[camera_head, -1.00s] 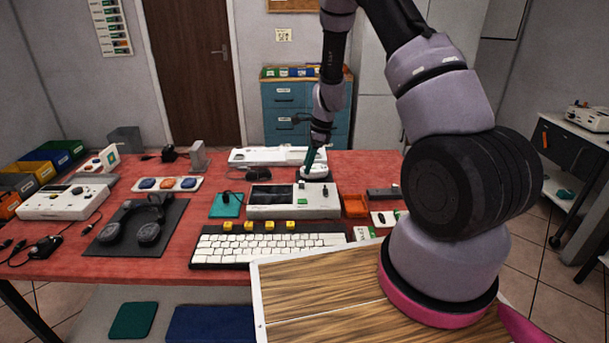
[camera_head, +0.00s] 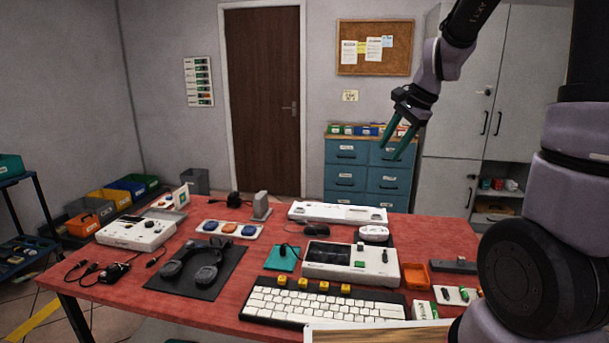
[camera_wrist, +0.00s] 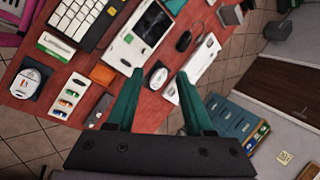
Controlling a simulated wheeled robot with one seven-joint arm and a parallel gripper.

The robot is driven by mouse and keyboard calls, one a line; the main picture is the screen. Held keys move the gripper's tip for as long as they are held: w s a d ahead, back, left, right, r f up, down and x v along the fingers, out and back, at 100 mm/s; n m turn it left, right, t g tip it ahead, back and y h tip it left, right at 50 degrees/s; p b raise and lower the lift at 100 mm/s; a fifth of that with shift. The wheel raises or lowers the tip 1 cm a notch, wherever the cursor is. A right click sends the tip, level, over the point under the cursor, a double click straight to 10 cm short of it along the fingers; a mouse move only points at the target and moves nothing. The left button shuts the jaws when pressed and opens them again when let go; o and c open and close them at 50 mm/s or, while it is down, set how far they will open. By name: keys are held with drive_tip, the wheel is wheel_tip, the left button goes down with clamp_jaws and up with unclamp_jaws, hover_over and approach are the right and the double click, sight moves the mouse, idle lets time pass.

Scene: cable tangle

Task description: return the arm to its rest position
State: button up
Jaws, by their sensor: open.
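My gripper (camera_head: 396,142) is raised in the air above the back right of the red table (camera_head: 212,294), in front of the blue drawer cabinet. Its two green fingers are apart with nothing between them. In the wrist view the open fingers (camera_wrist: 157,100) point toward the table, with a white mouse-like device (camera_wrist: 158,77) on the table beyond the gap between them. My arm comes down from the top right in the head view, and its upper links run out of the picture.
The table carries a keyboard (camera_head: 322,303), a white device with a screen (camera_head: 350,266), headphones (camera_head: 192,262) and an orange tray (camera_head: 415,276). A blue drawer cabinet (camera_head: 366,172) and grey cupboard (camera_head: 458,120) stand behind. The air around my gripper is clear.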

drive_tip(key=s+d+r+n+t+h, duration=0.1)
drive_tip(key=s+r+n, duration=0.3)
drive_tip(key=s, duration=0.5)
drive_tip(key=s+d+r+n+t, duration=0.1)
drive_tip(key=s+r+n+t, duration=0.1)
drive_tip(key=s+r+n, duration=0.2)
drive_tip(key=s+r, duration=0.3)
drive_tip(key=s, duration=0.3)
drive_tip(key=shift+s+d+n+t+h, duration=0.3)
drive_tip(key=shift+h, duration=0.1)
